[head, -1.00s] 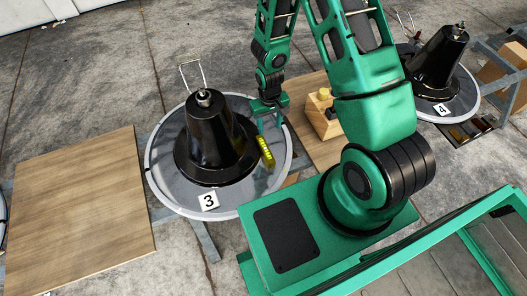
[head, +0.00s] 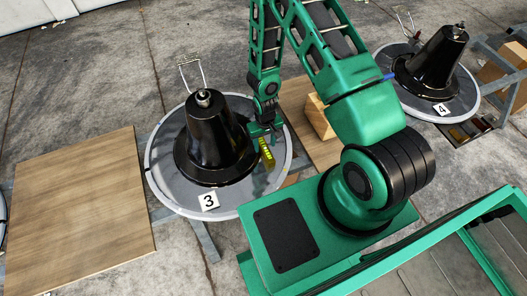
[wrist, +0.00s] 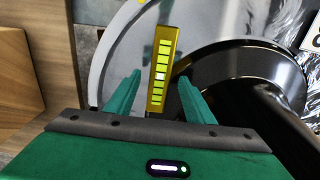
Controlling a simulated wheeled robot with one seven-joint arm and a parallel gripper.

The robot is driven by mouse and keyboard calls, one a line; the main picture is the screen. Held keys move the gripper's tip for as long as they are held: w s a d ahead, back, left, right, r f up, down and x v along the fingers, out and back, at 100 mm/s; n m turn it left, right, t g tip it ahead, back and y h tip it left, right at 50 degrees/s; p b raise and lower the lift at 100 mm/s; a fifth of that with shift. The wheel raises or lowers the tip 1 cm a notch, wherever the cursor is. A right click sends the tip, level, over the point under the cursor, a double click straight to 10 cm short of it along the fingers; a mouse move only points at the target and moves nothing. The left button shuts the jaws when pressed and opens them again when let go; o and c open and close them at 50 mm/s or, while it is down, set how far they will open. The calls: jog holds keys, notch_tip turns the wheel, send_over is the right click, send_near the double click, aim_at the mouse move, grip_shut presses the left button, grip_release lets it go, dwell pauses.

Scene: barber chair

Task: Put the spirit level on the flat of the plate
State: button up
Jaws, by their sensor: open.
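The spirit level (head: 267,154) is a short yellow bar with a row of yellow-green segments. It appears over the right part of the round grey plate (head: 170,192) marked 3, beside the flared foot of the black cone (head: 213,140). I cannot tell if it lies flat on the plate. My gripper (head: 262,134) is at the level's far end in the head view. In the wrist view, the level (wrist: 162,65) runs between the two open green fingers (wrist: 160,82), with a gap visible on both sides.
A wooden board (head: 80,200) lies left of the plate. A wooden block (head: 320,115) stands on another board to the right, partly behind my arm. A second cone on a plate (head: 435,65), marked 4, stands at the far right. The black cone rises close beside my gripper.

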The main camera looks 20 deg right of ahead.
aim_at(265, 148)
jog(key=shift+f, duration=1.9)
grip_shut()
jog(key=shift+r, duration=0.15)
